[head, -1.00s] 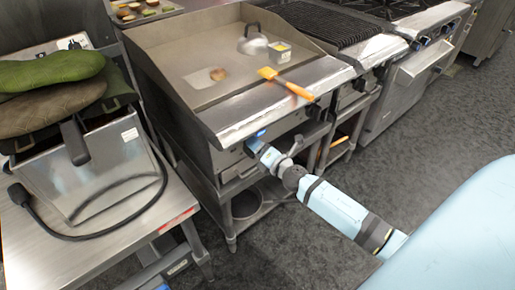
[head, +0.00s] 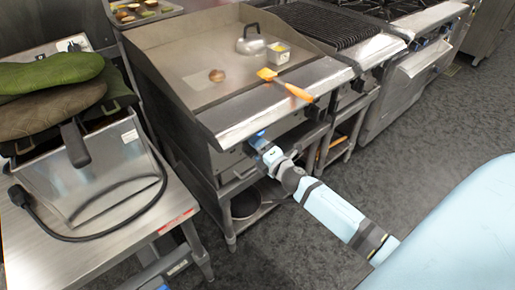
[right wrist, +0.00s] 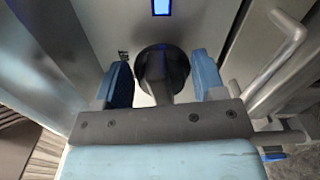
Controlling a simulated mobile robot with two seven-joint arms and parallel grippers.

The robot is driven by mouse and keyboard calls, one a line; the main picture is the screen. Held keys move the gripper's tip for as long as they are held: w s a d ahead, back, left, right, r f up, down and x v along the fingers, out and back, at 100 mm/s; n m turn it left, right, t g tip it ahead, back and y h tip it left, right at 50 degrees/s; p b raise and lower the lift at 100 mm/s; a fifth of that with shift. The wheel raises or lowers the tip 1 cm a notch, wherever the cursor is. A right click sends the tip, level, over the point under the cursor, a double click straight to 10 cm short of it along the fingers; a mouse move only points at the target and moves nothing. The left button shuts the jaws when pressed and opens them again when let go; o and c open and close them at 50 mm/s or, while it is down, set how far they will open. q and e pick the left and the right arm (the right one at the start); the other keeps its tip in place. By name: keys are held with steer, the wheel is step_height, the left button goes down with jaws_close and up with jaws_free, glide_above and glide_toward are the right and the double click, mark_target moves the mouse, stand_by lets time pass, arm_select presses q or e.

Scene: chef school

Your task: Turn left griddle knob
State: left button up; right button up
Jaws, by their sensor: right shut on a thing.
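The griddle (head: 190,62) is a flat steel cooktop with a front ledge. My right arm reaches to its front panel below the ledge. My right gripper (head: 258,142) is at the left part of that panel, and the ledge partly hides its fingers. In the right wrist view a round dark griddle knob (right wrist: 163,68) sits between the two blue fingers of my right gripper (right wrist: 163,82). The gripper is shut on this knob. A blue-lit indicator (right wrist: 161,7) shows above the knob. My left gripper is not in view.
An orange-handled brush (head: 292,88) lies across the griddle ledge. A small round brown item (head: 217,76), a metal dome (head: 250,42) and a small container (head: 279,52) are on the griddle. A fryer (head: 105,165) stands left, a grill (head: 318,23) right. A bar handle (right wrist: 285,50) is beside the gripper.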

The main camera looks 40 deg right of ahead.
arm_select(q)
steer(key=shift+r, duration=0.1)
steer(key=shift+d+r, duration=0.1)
arm_select(e)
steer(key=o, duration=0.6)
steer(key=shift+c, duration=0.2)
steer(key=shift+s, duration=0.1)
steer(key=s+d, duration=0.1)
steer(key=s, duration=1.2)
steer(key=shift+s, duration=0.3)
steer(key=s+a+f+m+g+y, duration=0.1)
steer(key=s+a+m+g, duration=0.1)
steer(key=s+a+m, duration=0.35)
steer(key=s+a+f+m+g+y, duration=0.1)
steer(key=s+a+m+g, duration=0.1)
steer(key=a+m, duration=0.6)
steer(key=s+a+f+m+g+y, duration=0.1)
steer(key=s+a+m+g, duration=0.15)
steer(key=a+m, duration=0.4)
arm_select(q)
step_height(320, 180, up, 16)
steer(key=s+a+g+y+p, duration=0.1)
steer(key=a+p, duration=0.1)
steer(key=p, duration=2.5)
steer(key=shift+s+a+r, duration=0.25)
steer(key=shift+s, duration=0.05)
arm_select(e)
step_height(320, 180, up, 17)
steer(key=s+d+n+h, duration=0.1)
steer(key=s+n, duration=0.1)
